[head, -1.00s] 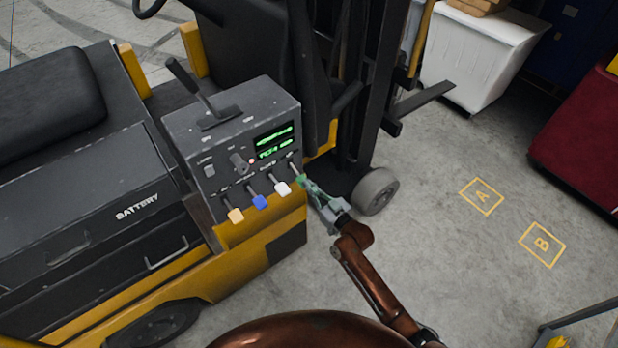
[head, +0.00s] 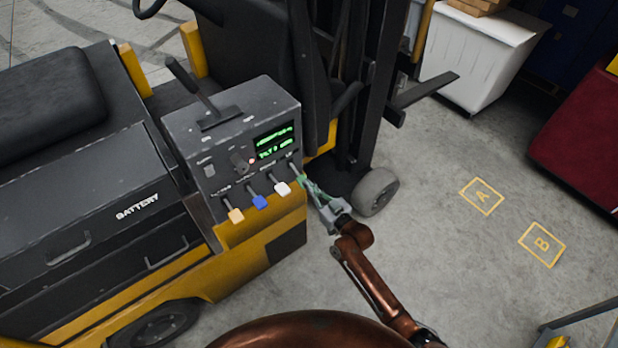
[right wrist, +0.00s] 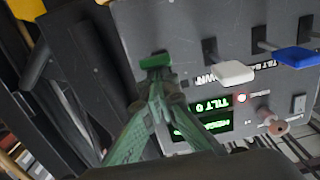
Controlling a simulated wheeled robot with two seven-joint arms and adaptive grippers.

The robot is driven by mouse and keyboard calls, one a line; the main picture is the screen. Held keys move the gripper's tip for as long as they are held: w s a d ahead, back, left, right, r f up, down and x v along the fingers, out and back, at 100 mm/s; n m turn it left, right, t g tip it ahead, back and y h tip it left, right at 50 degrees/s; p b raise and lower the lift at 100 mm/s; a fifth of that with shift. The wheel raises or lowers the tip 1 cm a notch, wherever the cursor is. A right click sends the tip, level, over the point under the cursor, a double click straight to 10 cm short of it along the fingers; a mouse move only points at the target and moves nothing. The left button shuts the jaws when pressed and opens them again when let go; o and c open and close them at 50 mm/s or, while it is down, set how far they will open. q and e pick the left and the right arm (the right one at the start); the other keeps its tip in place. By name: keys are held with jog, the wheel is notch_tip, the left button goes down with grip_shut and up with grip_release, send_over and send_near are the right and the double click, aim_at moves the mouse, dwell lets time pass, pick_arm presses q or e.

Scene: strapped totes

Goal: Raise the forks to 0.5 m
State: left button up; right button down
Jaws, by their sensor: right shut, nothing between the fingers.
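A yellow and black forklift has a grey control box (head: 225,150) with orange, blue and white lever knobs along its lower front. A fourth lever with a green knob (right wrist: 157,61) shows in the right wrist view. My right gripper (head: 306,184) is at that lever, the rightmost one. In the right wrist view the green fingers (right wrist: 162,92) are closed together just below the green knob, with nothing visible between them; I cannot tell whether they touch it. The forks (head: 425,90) stick out from the mast, above the floor. The green display (head: 274,142) is lit; its height figure is unreadable. My left gripper is out of view.
A white bin (head: 480,65) stands behind the forks, and a dark red container (head: 585,140) is at the right. Floor markings A (head: 482,196) and B (head: 542,244) lie on clear concrete. The white knob (head: 282,188) is close beside my right gripper.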

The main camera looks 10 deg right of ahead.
jog(key=shift+s+f, duration=0.15)
jog(key=shift+f, duration=0.5)
jog(key=s+d+r+p, duration=0.3)
jog(key=s+d, duration=0.2)
jog(key=s, duration=0.4)
jog(key=shift+s+d+r, duration=0.25)
jog(key=shift+s+d, duration=0.05)
jog(key=shift+s, duration=0.05)
dwell(0.4)
